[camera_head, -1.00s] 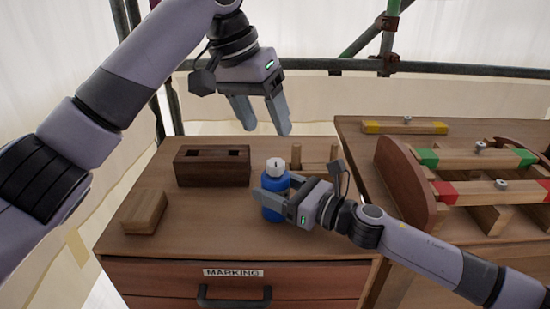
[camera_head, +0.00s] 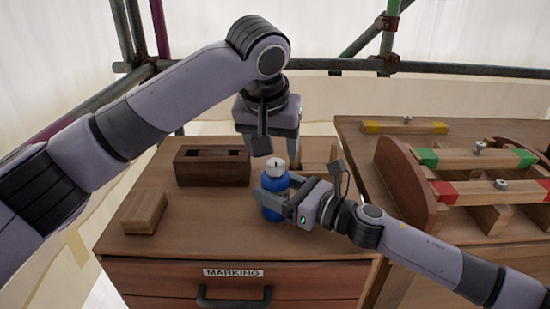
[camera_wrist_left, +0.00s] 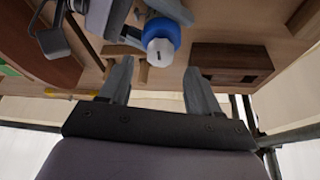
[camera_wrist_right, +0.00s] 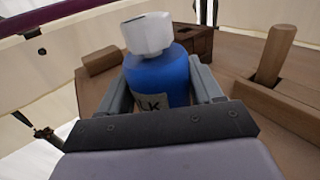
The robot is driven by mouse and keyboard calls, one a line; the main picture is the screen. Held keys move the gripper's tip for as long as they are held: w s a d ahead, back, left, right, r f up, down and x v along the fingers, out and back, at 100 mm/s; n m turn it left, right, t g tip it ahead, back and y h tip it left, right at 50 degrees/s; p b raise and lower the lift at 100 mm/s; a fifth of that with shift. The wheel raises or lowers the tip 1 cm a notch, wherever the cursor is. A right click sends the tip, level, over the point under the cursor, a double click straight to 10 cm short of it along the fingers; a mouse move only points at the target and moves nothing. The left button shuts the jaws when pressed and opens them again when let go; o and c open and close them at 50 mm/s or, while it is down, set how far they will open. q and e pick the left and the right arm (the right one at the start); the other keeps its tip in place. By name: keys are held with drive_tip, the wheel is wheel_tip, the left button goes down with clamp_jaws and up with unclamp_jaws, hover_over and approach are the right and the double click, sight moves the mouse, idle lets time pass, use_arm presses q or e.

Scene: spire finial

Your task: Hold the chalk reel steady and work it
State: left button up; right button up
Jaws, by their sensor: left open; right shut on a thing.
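The chalk reel is a blue bottle-like body with a white cap (camera_head: 275,166), upright on the wooden cabinet top. My right gripper (camera_head: 272,190) is shut on its blue body from the right. In the right wrist view the blue body (camera_wrist_right: 160,78) sits between both fingers, with part of a label showing. My left gripper (camera_head: 272,150) is open and empty, pointing down above and just behind the reel; its fingers are partly hidden by its own wrist. In the left wrist view the white cap (camera_wrist_left: 160,50) lies beyond the open fingertips, apart from them.
A dark slotted block (camera_head: 212,166) stands left of the reel, and a lighter wooden block (camera_head: 144,212) lies at front left. The right bench holds a frame with green-marked (camera_head: 428,157) and red-marked (camera_head: 445,192) bars.

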sight(276, 163)
use_arm(q)
drive_tip(key=shift+x, duration=2.05)
drive_tip(key=c, duration=1.1)
drive_tip(key=shift+o, duration=0.2)
